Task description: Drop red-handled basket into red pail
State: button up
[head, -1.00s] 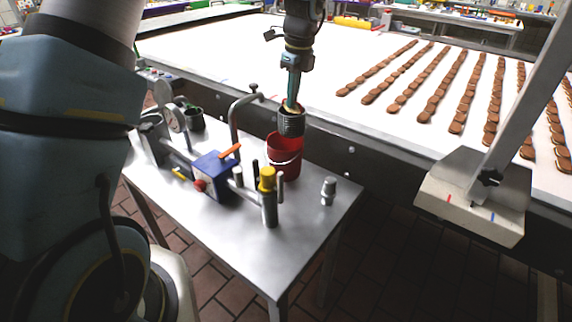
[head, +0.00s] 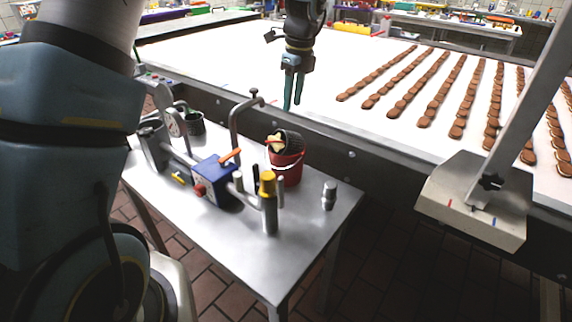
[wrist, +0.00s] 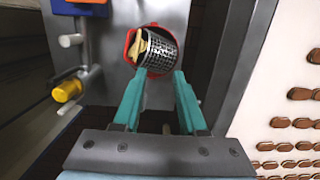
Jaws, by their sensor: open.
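The red pail (head: 289,165) stands on the metal table near its far edge in the head view; its red rim (wrist: 130,37) also shows in the wrist view. The basket (head: 293,142), dark and perforated with something cream-coloured at its mouth, lies tilted in the top of the pail, partly above the rim. In the wrist view the basket (wrist: 160,54) lies on its side across the pail's opening. The pail hides its lower part. My gripper (head: 291,108) is open and empty, above and behind the pail, apart from the basket. In the wrist view its teal fingers (wrist: 158,84) are spread.
A blue device with an orange lever (head: 212,174), a yellow-capped post (head: 268,205) and a small metal weight (head: 329,196) stand on the metal table (head: 250,250). A curved metal pipe (head: 236,125) rises left of the pail. A white conveyor with brown biscuit rows lies behind.

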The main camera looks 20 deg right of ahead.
notch_tip(320, 180, up, 10)
jog(key=s+b, duration=0.1)
jog(key=b, duration=0.1)
jog(key=shift+d+f, duration=0.15)
jog(key=shift+d, duration=0.15)
jog(key=a+f+n, duration=0.4)
jog(key=a+n, duration=0.3)
jog(key=a, duration=0.3)
jog(key=a+f+n, duration=0.3)
jog(key=a+n, duration=0.4)
jog(key=a, duration=0.4)
jog(key=s+a+f+n, duration=0.3)
jog(key=s+a+n, duration=0.1)
jog(key=a+n, duration=0.3)
jog(key=s+a+f+n, duration=0.3)
jog(key=s+a+n, duration=0.2)
jog(key=a+n, duration=0.3)
jog(key=shift+s+a+f+h, duration=0.3)
jog(key=shift+a+f+h, duration=0.1)
jog(key=shift+a, duration=0.3)
